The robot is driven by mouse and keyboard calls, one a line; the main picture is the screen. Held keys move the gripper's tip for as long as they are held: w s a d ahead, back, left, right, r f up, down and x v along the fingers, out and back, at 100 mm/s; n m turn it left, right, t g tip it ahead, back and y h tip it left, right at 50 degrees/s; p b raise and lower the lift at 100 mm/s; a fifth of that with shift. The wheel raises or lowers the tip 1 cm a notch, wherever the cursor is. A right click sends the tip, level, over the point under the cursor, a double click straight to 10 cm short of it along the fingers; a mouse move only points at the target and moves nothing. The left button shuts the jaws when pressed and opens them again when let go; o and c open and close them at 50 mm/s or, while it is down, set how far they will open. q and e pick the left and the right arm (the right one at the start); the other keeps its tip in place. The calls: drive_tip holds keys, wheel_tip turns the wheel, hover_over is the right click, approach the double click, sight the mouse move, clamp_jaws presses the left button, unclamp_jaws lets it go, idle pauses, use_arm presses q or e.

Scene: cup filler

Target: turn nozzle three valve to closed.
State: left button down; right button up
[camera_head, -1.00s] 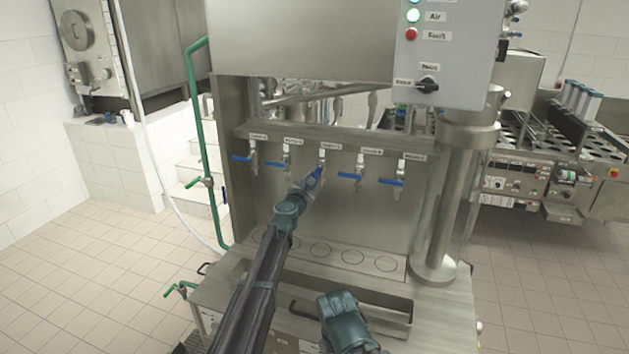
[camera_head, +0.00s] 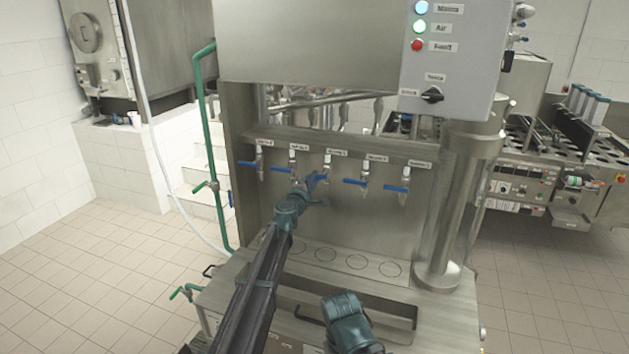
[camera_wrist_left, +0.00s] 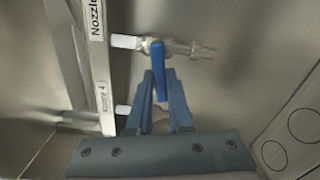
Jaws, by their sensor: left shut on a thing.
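The middle valve of the row, nozzle three (camera_head: 326,168), has a blue lever handle. In the head view its handle slants down to the left and is partly covered by my left gripper (camera_head: 312,182). In the left wrist view the blue handle (camera_wrist_left: 158,58) stands between the fingertips of my left gripper (camera_wrist_left: 159,76), which is shut on it. The clear valve body (camera_wrist_left: 190,48) with its white end shows beside the handle. The exact handle angle is hard to tell. My right gripper's fingers are not in view.
Neighbouring valves have blue handles lying roughly level: one (camera_head: 282,169) to the left and one (camera_head: 357,182) to the right, close to the gripper. The control box (camera_head: 455,65) hangs above right. A steel column (camera_head: 450,200) stands right of the row.

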use_arm(q)
drive_tip(key=shift+r+m, duration=0.3)
drive_tip(key=shift+m, duration=0.9)
drive_tip(key=c, duration=0.8)
unclamp_jaws()
drive_tip(key=shift+s, duration=0.1)
drive_tip(key=v, duration=1.3)
drive_tip(key=shift+s+a, duration=0.15)
drive_tip(key=shift+s, duration=0.1)
